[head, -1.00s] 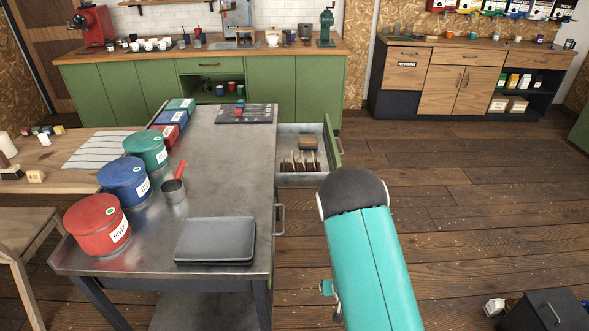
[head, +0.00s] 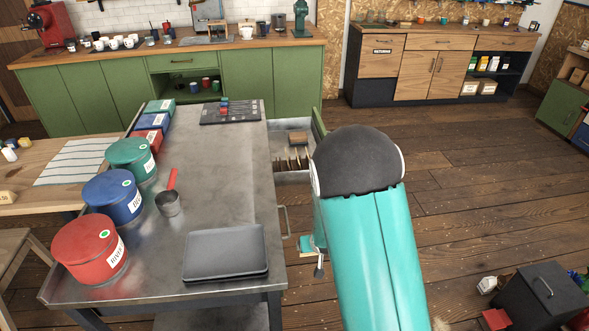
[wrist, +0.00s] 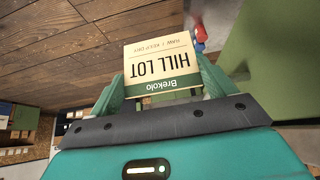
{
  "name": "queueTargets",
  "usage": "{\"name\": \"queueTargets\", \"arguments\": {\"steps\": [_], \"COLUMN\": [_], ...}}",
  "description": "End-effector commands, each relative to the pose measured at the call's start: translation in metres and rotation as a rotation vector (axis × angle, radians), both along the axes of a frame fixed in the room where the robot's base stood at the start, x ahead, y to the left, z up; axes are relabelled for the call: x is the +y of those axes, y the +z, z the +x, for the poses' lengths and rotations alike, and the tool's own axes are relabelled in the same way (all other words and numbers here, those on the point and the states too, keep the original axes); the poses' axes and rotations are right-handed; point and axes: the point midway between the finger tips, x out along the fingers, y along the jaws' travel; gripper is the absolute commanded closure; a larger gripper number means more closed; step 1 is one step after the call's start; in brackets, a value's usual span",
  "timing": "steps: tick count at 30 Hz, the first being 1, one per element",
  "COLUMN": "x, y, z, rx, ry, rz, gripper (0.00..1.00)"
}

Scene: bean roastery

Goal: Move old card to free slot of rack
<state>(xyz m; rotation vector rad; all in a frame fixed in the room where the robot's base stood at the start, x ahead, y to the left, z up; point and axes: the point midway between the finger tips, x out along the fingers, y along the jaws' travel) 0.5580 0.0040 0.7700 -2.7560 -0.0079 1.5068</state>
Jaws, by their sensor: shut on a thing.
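In the wrist view my gripper (wrist: 160,90) is shut on a cream card (wrist: 160,62) printed "HILL LOT" and "Brekolo", upside down in the picture. The card sits between the two teal fingers. In the head view my gripper (head: 311,246) shows only in part beside my arm, right of the steel table, and most of the card is hidden. An open drawer (head: 290,178) on the table's right side holds several thin upright brown pieces (head: 291,162) in a row and a brown block (head: 298,138). I cannot tell which slot is free.
The steel table (head: 215,190) carries red, blue and green tins, a small pan (head: 168,203), a grey tray-like slab (head: 225,250) and a dark board (head: 229,111). A dark bin (head: 541,295) stands on the floor at right. The floor between is clear.

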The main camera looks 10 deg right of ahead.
Motion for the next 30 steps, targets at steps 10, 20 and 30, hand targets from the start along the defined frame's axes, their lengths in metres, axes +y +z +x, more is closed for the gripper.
{"name": "queueTargets", "arguments": {"steps": [10,20,30], "x": [-0.007,-0.004,-0.002], "y": [0.01,-0.005,-0.099], "z": [0.0,-0.002,-0.026], "rx": [0.001,0.007,0.009], "ry": [-0.005,-0.003,-0.004], "rz": [-0.005,-0.001,0.0], "gripper": [0.38,0.38,0.38]}}
